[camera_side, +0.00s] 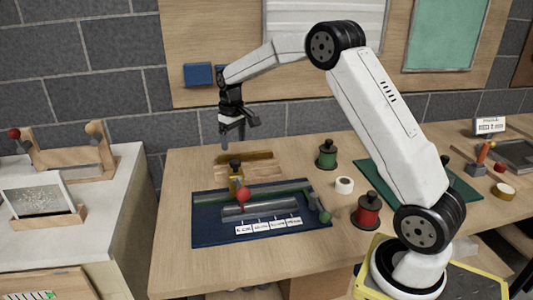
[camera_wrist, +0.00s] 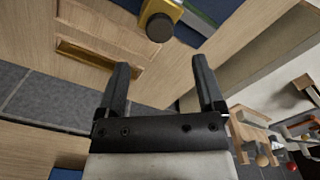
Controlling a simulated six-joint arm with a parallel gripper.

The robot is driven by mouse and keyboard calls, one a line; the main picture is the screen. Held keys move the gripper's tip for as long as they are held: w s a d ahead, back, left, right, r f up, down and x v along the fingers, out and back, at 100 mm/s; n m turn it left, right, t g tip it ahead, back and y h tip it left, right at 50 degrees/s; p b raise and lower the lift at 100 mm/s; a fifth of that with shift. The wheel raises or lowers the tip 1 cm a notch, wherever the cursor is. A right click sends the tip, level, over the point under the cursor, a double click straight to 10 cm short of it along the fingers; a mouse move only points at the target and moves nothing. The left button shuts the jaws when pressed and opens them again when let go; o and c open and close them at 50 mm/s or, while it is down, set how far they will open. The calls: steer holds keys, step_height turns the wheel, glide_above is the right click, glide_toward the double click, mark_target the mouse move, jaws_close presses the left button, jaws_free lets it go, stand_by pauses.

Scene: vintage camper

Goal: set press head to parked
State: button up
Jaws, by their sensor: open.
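A dark blue base (camera_side: 205,232) lies on the bench with a grey rail along it. A brass block with a black knob (camera_side: 236,180), which looks like the press head, stands at the rail left of its middle. It also shows as the brass block at the top of the wrist view (camera_wrist: 172,8). A red knob (camera_side: 243,194) sits just in front of it. A strip of several white labels (camera_side: 268,226) runs along the front; I cannot read them surely. My gripper (camera_side: 234,140) is open and empty, above and behind the block, apart from it; its two fingers show in the wrist view (camera_wrist: 160,68).
A brass-coloured tray or bar (camera_side: 245,157) lies behind the base. A green knob (camera_side: 325,217) is at the base's right end. Bare bench lies left of the base.

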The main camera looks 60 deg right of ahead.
mark_target(235, 161)
steer(key=shift+f, duration=3.45)
jaws_close()
